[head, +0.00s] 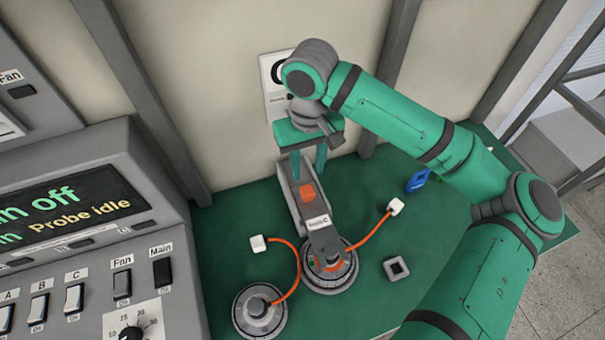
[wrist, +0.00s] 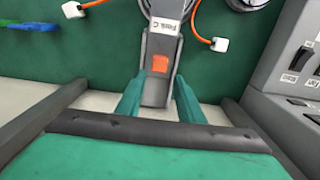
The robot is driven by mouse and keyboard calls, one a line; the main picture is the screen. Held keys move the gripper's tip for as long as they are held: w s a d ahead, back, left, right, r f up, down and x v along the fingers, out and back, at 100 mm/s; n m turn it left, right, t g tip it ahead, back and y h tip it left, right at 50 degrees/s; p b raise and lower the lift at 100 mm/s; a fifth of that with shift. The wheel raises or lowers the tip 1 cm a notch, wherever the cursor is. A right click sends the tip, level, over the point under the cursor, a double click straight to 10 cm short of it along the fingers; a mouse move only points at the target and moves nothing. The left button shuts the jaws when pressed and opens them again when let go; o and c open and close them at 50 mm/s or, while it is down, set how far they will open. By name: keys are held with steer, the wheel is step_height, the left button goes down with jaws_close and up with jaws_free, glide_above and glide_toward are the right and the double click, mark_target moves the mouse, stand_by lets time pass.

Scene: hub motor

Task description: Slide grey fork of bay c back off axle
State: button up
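The grey fork of bay C (head: 326,240), labelled "Fork C", lies on a grey rail (head: 293,208). Its front end reaches over a round hub motor (head: 330,274), hiding the axle. An orange block (head: 307,193) sits on the fork's rear part. In the wrist view the fork (wrist: 158,45) runs down between my fingers, with the orange block (wrist: 160,64) just ahead of them. My gripper (head: 308,163) points down at the rail's rear end. Its green fingers (wrist: 159,88) are apart, one on each side of the fork's tail; I cannot tell whether they touch it.
A second round hub (head: 260,311) stands at the front left, with an orange cable curving near it. White plugs (head: 258,243) and a grey square ring (head: 397,268) lie on the green bench. A blue object (head: 417,180) lies at right. The switch console (head: 85,240) borders the left.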

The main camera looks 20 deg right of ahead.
mark_target(308, 190)
steer(key=f, duration=0.9)
steer(key=shift+d+f, duration=0.2)
steer(key=shift+d, duration=0.05)
steer(key=shift+f, duration=0.35)
steer(key=shift+a+f, duration=0.3)
steer(key=shift+d, duration=0.1)
steer(key=shift+c, duration=0.6)
